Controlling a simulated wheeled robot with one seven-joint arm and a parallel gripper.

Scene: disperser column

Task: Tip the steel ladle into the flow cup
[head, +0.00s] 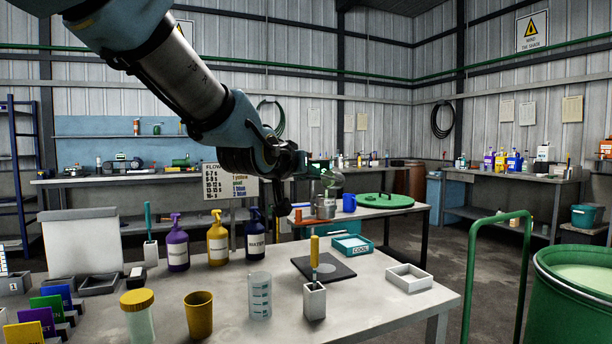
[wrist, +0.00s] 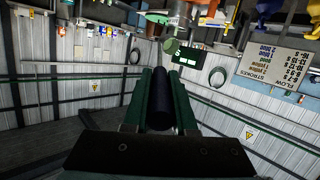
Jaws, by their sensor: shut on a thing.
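My gripper (head: 298,163) is raised at the end of my arm, above the back bench in the head view. In the wrist view its green fingers (wrist: 160,75) are shut on a dark round handle (wrist: 160,105). A rounded, shiny bowl (head: 333,179), seemingly the steel ladle's, shows just right of my gripper; a small greenish round end (wrist: 171,46) shows beyond the fingers in the wrist view. Its contents and exact tilt cannot be told. A grey metal cup (head: 325,208), probably the flow cup, stands below it on the back bench, apart from the bowl.
The front table (head: 400,312) holds spray bottles (head: 217,240), a beaker (head: 260,297) and a brush holder (head: 314,301). A green drum (head: 570,300) stands at right.

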